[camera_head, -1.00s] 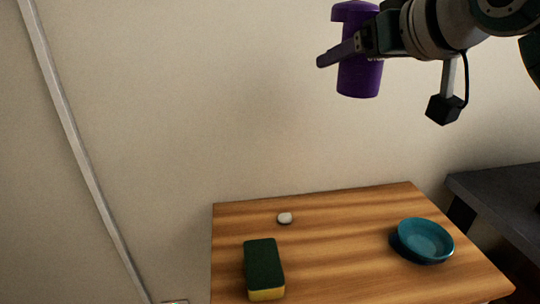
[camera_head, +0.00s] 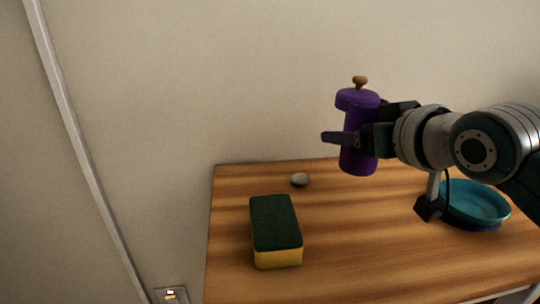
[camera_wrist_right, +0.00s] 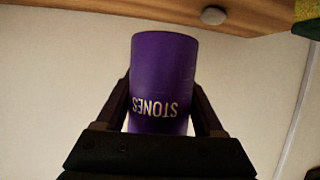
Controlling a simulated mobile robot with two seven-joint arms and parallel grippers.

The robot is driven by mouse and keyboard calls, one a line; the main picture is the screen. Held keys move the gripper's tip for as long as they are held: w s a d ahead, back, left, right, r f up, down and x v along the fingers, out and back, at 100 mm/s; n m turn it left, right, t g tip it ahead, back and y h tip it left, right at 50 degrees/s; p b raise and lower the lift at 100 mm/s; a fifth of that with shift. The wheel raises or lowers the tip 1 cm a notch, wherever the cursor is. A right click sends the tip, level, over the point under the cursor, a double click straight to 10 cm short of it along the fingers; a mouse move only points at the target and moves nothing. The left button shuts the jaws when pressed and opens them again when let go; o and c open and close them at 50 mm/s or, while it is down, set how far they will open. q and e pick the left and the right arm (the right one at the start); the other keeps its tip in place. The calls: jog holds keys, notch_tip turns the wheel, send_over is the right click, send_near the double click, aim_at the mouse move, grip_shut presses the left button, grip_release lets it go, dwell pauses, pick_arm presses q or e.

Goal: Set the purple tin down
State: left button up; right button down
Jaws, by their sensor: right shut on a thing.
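The purple tin (camera_head: 358,158) is upright, with a purple lid and a brown knob on top. My right gripper (camera_head: 348,139) is shut on its body, coming in from the right. In the head view the tin overlaps the back part of the wooden table (camera_head: 340,250); its base appears to be above the surface, though the exact gap is hard to judge. In the right wrist view the tin (camera_wrist_right: 163,75) sits between both fingers and shows the letters "STONES" upside down. My left gripper is in neither view.
A green and yellow sponge (camera_head: 275,228) lies at the table's left. A small pale stone (camera_head: 300,180) lies near the back edge, left of the tin. A teal bowl (camera_head: 474,202) stands at the right, partly behind my right arm. The table's front middle is clear.

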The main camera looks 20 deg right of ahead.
aim_at(370, 171)
jog(key=shift+f+b, duration=0.95)
jog(key=shift+f, duration=1.85)
jog(key=shift+f, duration=0.15)
grip_release()
jog(key=shift+r, duration=0.25)
jog(key=p+v, duration=0.4)
jog(key=v, duration=0.6)
jog(key=shift+s, duration=0.3)
jog(key=shift+s+r, duration=0.3)
jog(key=shift+s, duration=0.3)
